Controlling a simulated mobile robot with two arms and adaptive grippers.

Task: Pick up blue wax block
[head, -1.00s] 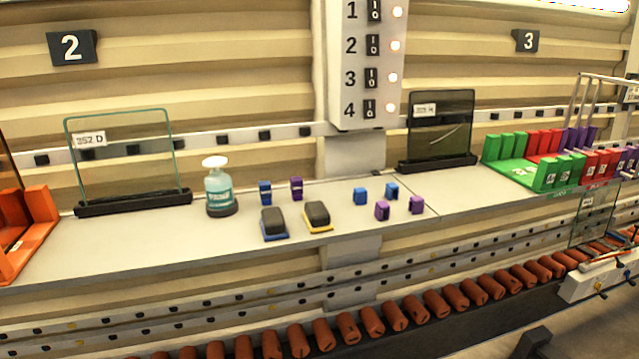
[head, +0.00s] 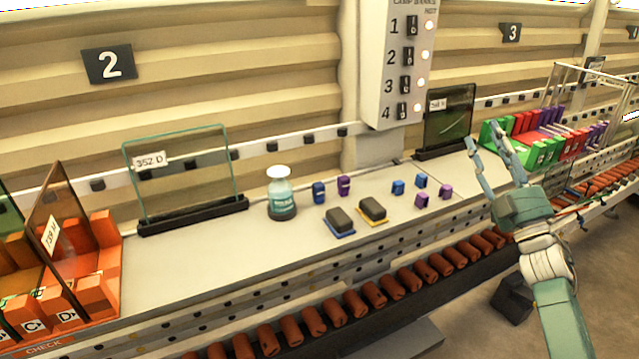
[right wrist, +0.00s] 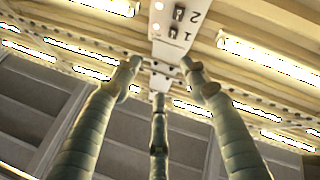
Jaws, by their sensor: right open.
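Two small blue blocks, one (head: 398,187) left and one (head: 421,181) right, sit on the grey shelf (head: 240,262) near its middle. Two purple blocks (head: 422,200) sit just in front of them. A taller blue block (head: 319,192) stands farther left, beside a purple one (head: 344,185). The frames do not show which blue piece is the wax block. My right gripper (head: 485,142) is open and empty, raised to the right of the blocks with its fingers pointing up. In the right wrist view its fingers (right wrist: 160,85) are spread with nothing between them. My left gripper is not in view.
A glass panel (head: 180,180) is at left, a dark panel (head: 449,118) behind right. Coloured racks (head: 540,140) stand at far right. Brown rollers (head: 375,292) run below the shelf.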

